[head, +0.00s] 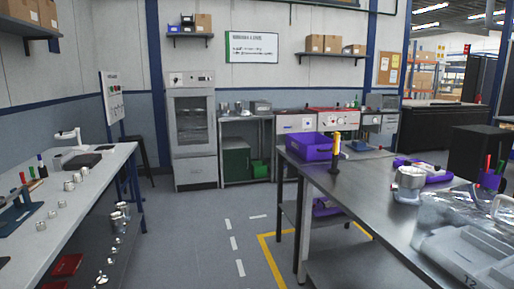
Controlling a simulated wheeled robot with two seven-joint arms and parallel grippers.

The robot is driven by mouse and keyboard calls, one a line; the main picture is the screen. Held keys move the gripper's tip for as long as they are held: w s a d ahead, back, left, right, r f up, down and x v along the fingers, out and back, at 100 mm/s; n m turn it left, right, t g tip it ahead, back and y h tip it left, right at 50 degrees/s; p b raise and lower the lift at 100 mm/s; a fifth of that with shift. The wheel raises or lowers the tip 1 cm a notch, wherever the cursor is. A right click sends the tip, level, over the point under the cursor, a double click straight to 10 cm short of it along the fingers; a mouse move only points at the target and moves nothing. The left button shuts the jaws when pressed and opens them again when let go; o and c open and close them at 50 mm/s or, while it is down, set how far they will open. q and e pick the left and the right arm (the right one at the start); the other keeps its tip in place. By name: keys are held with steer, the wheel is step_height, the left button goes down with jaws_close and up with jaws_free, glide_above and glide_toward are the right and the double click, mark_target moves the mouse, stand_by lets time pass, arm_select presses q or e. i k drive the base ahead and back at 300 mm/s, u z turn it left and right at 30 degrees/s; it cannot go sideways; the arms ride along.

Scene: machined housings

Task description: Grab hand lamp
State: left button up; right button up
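An upright yellow and black object (336,145), which looks like the hand lamp, stands on the dark-topped steel table (345,180) at right. It is near the table's far left part, in front of a purple bin (310,146). It is small in the head view, so its details are not clear. Neither of my grippers shows in the head view.
The steel table also carries a metal housing (409,183), a purple tray (432,170) and a clear-lidded grey case (465,245). A white bench (75,195) with small metal parts runs along the left. The floor (200,225) between them is clear.

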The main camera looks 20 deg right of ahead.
mark_target(333, 169)
steer(key=u, duration=0.3)
steer(key=i, duration=1.75)
steer(key=z, duration=0.45)
